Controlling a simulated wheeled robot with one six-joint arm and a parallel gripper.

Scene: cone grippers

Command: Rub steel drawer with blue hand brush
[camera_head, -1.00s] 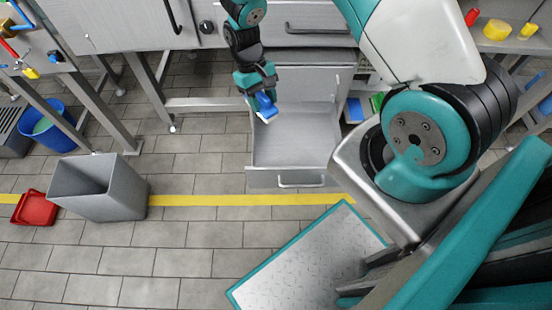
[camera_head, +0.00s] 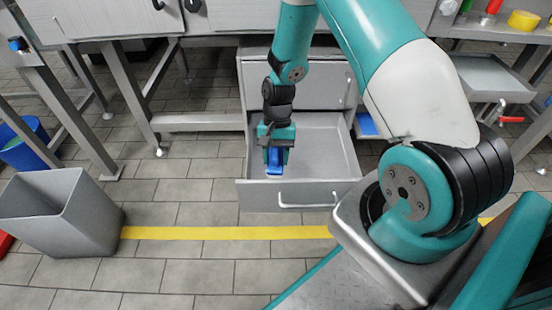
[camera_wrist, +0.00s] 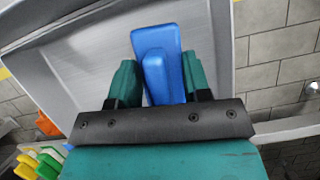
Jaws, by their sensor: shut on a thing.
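The steel drawer (camera_head: 325,150) is pulled open below the counter, with its front panel and bar handle facing me. It appears empty inside. My gripper (camera_head: 276,158) is over the left front part of the drawer. It is shut on the blue hand brush (camera_head: 275,168). In the wrist view the brush (camera_wrist: 158,60) sits between the two teal fingers (camera_wrist: 160,85), with the drawer's grey interior (camera_wrist: 95,70) behind it. The brush's bristles are hidden, so I cannot tell whether it touches the drawer.
A grey bin (camera_head: 65,215) stands on the tiled floor at left, and a blue bucket (camera_head: 25,145) is behind it. Steel table legs (camera_head: 130,85) rise left of the drawer. A yellow line (camera_head: 230,232) crosses the open floor in front.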

